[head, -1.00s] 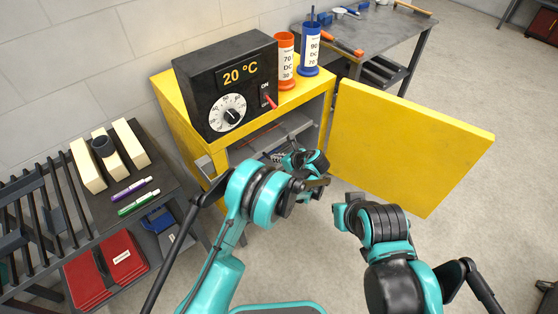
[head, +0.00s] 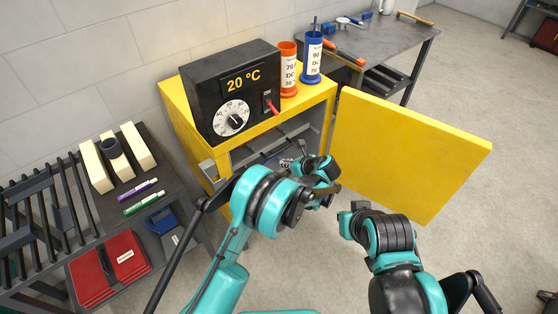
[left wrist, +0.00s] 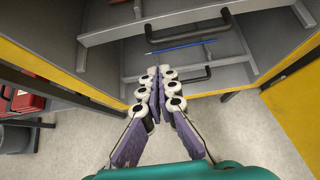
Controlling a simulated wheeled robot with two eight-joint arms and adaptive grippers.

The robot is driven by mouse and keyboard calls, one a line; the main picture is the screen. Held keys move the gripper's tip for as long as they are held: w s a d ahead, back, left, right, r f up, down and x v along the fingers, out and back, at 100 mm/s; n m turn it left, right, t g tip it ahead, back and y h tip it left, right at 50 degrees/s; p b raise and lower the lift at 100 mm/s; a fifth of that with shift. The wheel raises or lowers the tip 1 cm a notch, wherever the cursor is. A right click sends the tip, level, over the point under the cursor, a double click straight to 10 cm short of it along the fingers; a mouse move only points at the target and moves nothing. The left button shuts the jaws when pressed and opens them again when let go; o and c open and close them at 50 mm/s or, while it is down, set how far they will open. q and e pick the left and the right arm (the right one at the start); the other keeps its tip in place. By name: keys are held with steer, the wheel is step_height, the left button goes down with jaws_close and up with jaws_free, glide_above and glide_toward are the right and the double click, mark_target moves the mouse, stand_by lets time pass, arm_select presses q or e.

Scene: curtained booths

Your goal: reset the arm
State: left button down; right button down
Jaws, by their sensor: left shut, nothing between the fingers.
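My left arm reaches in the head view toward the open front of the yellow cabinet (head: 178,103). My left gripper (left wrist: 158,72) shows clearly in the left wrist view, its two purple-padded fingers together and empty. It points at the grey drawers, with floor visible below it. In the head view the fingers are small and partly hidden by my own wrist. My right arm (head: 388,237) is folded in front of the open yellow door; its gripper does not show.
The yellow door (head: 410,150) stands wide open to the right. A black control box (head: 235,90) reading 20 °C sits on top with orange (head: 288,70) and blue (head: 312,58) holders. A blue pen (left wrist: 180,46) lies in a drawer. A dark table (head: 190,200) stands left.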

arm_select(q)
steer(key=p+v, duration=0.1)
steer(key=v, duration=0.4)
steer(key=shift+s+d+r+p, duration=0.1)
steer(key=shift+r+p, duration=0.1)
steer(key=shift+p, duration=0.1)
steer(key=s+a+r+n+g+h, duration=0.1)
steer(key=s+a+r+n+h, duration=0.1)
steer(key=s+a+r+n, duration=0.5)
steer(key=s+a+r+n+g+h, duration=0.1)
steer(key=s+a+r+n, duration=0.1)
steer(key=a+r+n, duration=0.6)
steer(key=s+a+r+n+h, duration=0.1)
steer(key=s+a+n, duration=0.4)
steer(key=s, duration=0.5)
steer(key=s+a+r+n+h, duration=0.2)
steer(key=s+a+n, duration=0.4)
steer(key=s, duration=0.5)
steer(key=n, duration=0.2)
steer(key=shift+n+t, duration=0.3)
steer(key=shift+t, duration=0.1)
